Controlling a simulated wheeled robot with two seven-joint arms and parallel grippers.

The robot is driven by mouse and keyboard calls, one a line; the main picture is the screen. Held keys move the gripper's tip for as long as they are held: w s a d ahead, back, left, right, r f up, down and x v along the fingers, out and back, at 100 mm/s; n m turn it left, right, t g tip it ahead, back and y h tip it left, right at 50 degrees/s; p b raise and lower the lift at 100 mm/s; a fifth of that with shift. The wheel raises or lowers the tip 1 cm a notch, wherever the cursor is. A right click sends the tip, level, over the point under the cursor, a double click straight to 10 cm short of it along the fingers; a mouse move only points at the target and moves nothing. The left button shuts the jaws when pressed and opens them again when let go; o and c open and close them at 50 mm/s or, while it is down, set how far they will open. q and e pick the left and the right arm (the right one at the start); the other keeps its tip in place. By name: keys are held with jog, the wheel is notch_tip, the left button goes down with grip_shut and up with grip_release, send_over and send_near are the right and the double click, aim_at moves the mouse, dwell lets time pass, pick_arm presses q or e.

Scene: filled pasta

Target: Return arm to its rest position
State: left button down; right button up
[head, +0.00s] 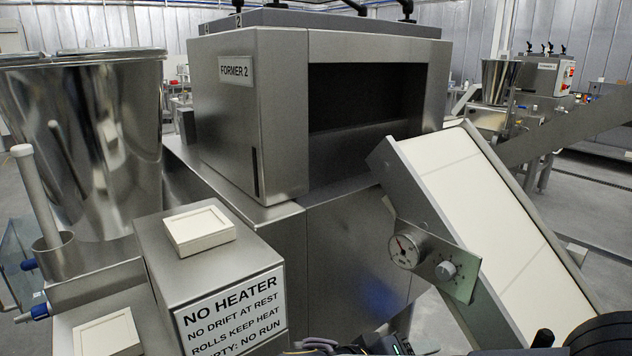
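Neither of my grippers can be made out in the head view. Dark parts and cables show at the bottom edge, right of centre, and dark rounded parts show in the bottom right corner. They are cut off by the frame, and I cannot tell which of them belong to my arms. No fingertips show, and nothing is seen being held.
The steel Former 2 machine (253,120) stands ahead with a dark opening. A pale conveyor belt (490,215) slopes down to the right, with a gauge (405,250) on its side. A steel hopper (85,140) and a "NO HEATER" sign (232,312) are at left.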

jog(key=s+d+f+g+y+p, duration=0.2)
jog(key=s+d+f+g+y, duration=0.35)
jog(key=s+d+y, duration=0.35)
jog(key=s+a+r+m+t+y+p, duration=0.2)
jog(key=s+a+r+t+y, duration=0.1)
jog(key=s+y, duration=0.3)
jog(key=shift+s+r+m+t+y, duration=0.3)
jog(key=shift+r+m+t, duration=0.15)
jog(key=shift+t, duration=0.3)
jog(key=shift+a, duration=0.1)
dwell(1.6)
